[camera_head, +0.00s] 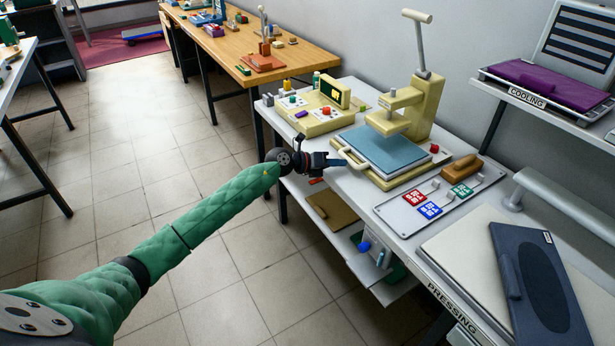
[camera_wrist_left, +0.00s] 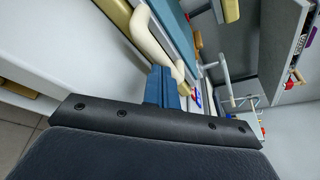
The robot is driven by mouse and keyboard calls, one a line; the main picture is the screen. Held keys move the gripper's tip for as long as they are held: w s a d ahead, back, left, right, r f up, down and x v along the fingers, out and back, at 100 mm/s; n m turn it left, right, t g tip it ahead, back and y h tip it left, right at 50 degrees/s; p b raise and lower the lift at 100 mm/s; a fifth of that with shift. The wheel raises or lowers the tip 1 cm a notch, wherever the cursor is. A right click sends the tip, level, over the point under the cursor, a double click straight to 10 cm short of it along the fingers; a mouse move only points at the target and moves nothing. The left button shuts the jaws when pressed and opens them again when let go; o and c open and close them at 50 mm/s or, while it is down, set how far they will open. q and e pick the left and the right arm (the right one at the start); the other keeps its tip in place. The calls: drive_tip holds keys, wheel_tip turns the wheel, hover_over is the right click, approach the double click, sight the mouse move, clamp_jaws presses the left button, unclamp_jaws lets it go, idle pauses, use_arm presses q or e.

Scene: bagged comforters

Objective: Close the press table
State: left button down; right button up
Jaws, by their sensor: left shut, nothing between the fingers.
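The press table is a cream-coloured press (camera_head: 410,112) with an upright lever, standing on the white table. Its lower bed has a blue pad (camera_head: 384,150), and a pale curved handle (camera_head: 352,158) sticks out at its front left. My left gripper (camera_head: 338,162) is shut and empty, with its blue fingertips at that handle. In the left wrist view the shut fingers (camera_wrist_left: 162,88) are right beside the pale handle (camera_wrist_left: 150,38); I cannot tell whether they touch it. The right gripper is not in view.
A cream control box (camera_head: 310,115) stands left of the press. A tray (camera_head: 440,200) with red, blue and green tags lies to its right. A dark blue board (camera_head: 540,285) lies on the pressing table. A cooling shelf (camera_head: 545,95) is at upper right. Tiled floor is free at left.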

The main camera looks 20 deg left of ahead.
use_arm(q)
drive_tip(key=shift+s+a, duration=0.15)
drive_tip(key=s+a, duration=0.1)
drive_tip(key=s, duration=0.1)
drive_tip(key=s+a+p, duration=0.1)
drive_tip(key=s+a, duration=0.1)
drive_tip(key=shift+s+a, duration=0.1)
drive_tip(key=shift+s, duration=0.05)
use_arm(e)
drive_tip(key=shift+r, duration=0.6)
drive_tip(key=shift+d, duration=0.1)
